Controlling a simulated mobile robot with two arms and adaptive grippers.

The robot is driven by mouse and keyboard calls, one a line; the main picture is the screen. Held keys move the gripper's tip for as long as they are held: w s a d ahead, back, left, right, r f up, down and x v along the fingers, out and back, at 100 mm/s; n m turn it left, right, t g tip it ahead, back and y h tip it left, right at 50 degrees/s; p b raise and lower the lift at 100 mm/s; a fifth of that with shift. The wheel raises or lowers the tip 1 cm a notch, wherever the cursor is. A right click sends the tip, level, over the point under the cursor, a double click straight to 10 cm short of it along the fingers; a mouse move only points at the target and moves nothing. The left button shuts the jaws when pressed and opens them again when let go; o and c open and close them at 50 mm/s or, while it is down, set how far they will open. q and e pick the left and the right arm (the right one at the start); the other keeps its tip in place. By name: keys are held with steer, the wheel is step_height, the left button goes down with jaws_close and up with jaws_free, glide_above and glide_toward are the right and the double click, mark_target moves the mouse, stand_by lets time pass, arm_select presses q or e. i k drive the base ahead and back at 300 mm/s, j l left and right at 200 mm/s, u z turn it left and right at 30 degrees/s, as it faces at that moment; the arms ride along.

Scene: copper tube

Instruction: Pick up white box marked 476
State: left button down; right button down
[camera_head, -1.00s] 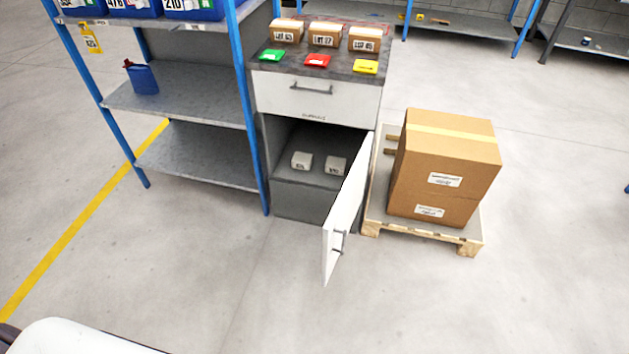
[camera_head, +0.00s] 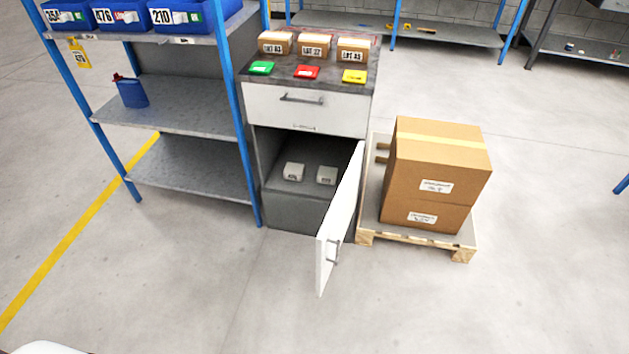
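Two small white boxes stand side by side inside the open lower compartment of the cabinet (camera_head: 311,107). The left white box (camera_head: 293,172) and the right white box (camera_head: 327,175) have dark marks on their fronts, too small to read. A blue bin marked 476 (camera_head: 122,17) sits on the top shelf of the rack, between bins marked 354 and 210. Neither of my grippers is in view.
The cabinet door (camera_head: 340,222) stands open toward me, right of the compartment. A pallet (camera_head: 415,241) with stacked cartons (camera_head: 436,175) is to its right. The blue shelf rack (camera_head: 190,115) adjoins the cabinet's left side. The floor in front (camera_head: 230,290) is clear.

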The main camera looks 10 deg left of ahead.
mark_target(295, 172)
steer(key=i+j, duration=0.3)
steer(key=j, duration=0.25)
steer(key=i+j, duration=0.3)
steer(key=j, duration=0.25)
steer(key=i+j, duration=0.3)
steer(key=j, duration=0.25)
steer(key=i+j, duration=0.3)
steer(key=j, duration=0.3)
steer(key=i+j, duration=0.3)
steer(key=j, duration=0.25)
steer(key=i+j, duration=0.3)
steer(key=j, duration=0.25)
steer(key=i+j, duration=0.3)
steer(key=j, duration=0.25)
steer(key=i+j, duration=0.3)
steer(key=j, duration=0.25)
steer(key=z, duration=1.8)
steer(key=u, duration=0.9)
